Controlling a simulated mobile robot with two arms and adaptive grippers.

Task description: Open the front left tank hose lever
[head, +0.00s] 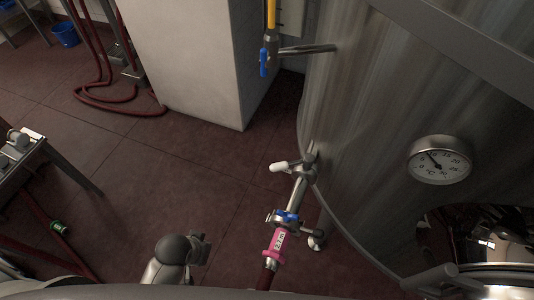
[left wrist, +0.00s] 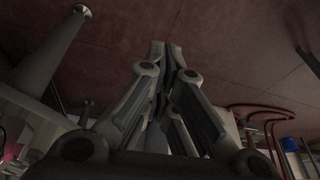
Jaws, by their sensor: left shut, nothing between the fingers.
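The steel tank (head: 375,110) fills the right of the head view. A metal outlet pipe (head: 297,192) leaves its lower side, with a white-tipped handle (head: 280,167). Below it a valve with a blue lever (head: 287,216) sits just above a pink hose fitting (head: 277,242). The blue lever lies across the pipe. My left gripper (left wrist: 167,48) is shut and empty in the left wrist view, pointing over the red floor. It is apart from the lever. A grey part of my arm (head: 178,256) shows left of the hose. My right gripper is not in view.
A second blue lever (head: 264,62) hangs under a yellow tube. A round gauge (head: 440,159) is on the tank. A white pillar (head: 190,55) stands behind. Red hoses (head: 108,80) and a blue bucket (head: 66,34) are on the left. The middle floor is clear.

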